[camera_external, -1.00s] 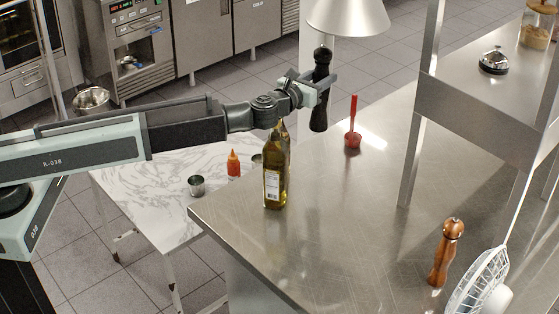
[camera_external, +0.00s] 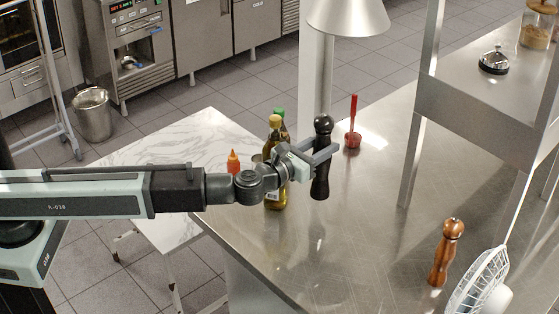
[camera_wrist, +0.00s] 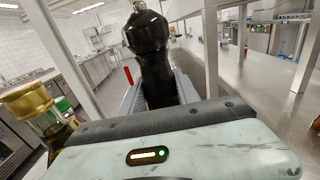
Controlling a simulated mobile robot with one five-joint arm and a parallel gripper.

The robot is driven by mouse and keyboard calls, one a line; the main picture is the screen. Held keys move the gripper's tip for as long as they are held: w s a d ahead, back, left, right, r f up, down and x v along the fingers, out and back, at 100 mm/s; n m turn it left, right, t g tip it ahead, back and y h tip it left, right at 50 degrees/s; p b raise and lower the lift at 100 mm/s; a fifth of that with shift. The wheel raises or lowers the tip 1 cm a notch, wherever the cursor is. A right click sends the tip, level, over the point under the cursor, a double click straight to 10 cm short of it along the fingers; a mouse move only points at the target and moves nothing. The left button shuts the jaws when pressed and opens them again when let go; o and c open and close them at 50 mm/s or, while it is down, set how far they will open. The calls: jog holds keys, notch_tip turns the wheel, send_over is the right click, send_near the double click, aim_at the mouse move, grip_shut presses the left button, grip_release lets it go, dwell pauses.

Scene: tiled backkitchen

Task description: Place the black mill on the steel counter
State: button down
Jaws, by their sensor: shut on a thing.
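The black mill (camera_external: 321,177) is upright in my gripper (camera_external: 322,158), which is shut around its middle. It is over the steel counter (camera_external: 350,230), with its bottom close to the surface; I cannot tell whether it touches. In the wrist view the black mill (camera_wrist: 150,50) stands between the fingers of my gripper (camera_wrist: 160,95), its top with a metal knob, its lower part hidden by the gripper body.
An oil bottle (camera_external: 275,195) stands just left of the mill, partly behind my arm. A wooden mill (camera_external: 446,250) and a white fan (camera_external: 478,283) are at the right. The counter's front middle is clear.

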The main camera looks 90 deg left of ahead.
aim_at(320, 168)
notch_tip(320, 168, down, 7)
jog(key=b, duration=0.5)
jog(key=shift+f+b, duration=0.2)
jog(key=shift+b, duration=0.1)
jog(key=shift+r, duration=0.3)
jog(key=shift+f, duration=0.25)
jog(key=c, duration=0.9)
grip_release()
jog(key=shift+r, duration=0.1)
jog(key=shift+r, duration=0.1)
jog(key=shift+s+d+p, duration=0.15)
jog(key=shift+s+p, duration=0.1)
jog(key=shift+p, duration=0.05)
jog(key=v, duration=1.1)
jog(key=shift+s+d, duration=0.15)
jog(key=shift+d, duration=0.05)
jog(key=shift+r, duration=0.1)
